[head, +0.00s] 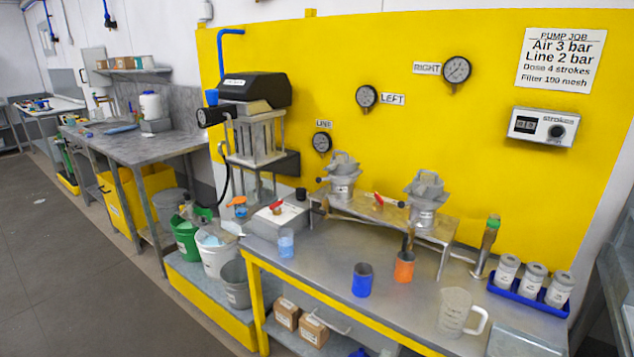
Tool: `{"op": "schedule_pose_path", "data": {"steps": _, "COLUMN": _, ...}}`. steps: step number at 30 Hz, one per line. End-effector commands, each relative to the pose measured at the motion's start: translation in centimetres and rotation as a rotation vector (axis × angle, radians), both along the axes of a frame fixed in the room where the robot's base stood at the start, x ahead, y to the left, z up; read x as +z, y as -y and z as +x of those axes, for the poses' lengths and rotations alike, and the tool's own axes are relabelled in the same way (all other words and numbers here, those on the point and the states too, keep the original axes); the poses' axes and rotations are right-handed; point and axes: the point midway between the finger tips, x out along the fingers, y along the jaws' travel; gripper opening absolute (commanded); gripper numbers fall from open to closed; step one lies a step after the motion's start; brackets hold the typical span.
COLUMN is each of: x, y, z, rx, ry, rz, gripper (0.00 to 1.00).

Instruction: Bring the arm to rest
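My arm and my gripper are not in this head view. Whether the gripper is open or holds anything cannot be seen. The steel bench (330,288) in front of me has no part of my arm over it. The two grey pump bodies, one on the left (343,183) and one on the right (424,200), stand on a raised metal shelf against the yellow panel (380,60).
A blue cup (362,280), an orange cup (404,266), a clear jug (456,312) and a blue tray (530,304) of white jars stand on the bench. Buckets (215,254) stand left on a yellow platform. Open floor (80,270) lies at far left.

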Motion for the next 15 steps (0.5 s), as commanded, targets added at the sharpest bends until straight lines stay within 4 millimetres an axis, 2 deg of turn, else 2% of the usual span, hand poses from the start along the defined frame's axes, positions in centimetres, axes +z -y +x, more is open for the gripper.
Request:
{"op": "schedule_pose_path", "data": {"steps": 1, "x": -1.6, "y": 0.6, "z": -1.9, "rx": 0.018, "ry": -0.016, "rz": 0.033, "gripper": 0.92}}
{"op": "schedule_pose_path", "data": {"steps": 6, "x": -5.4, "y": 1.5, "z": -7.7, "rx": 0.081, "ry": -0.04, "rz": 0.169, "gripper": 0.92}}
{"op": "schedule_pose_path", "data": {"steps": 10, "x": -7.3, "y": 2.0, "z": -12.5, "rx": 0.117, "ry": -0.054, "rz": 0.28, "gripper": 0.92}}
{"op": "schedule_pose_path", "data": {"steps": 15, "x": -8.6, "y": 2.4, "z": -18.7, "rx": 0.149, "ry": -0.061, "rz": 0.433, "gripper": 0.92}}
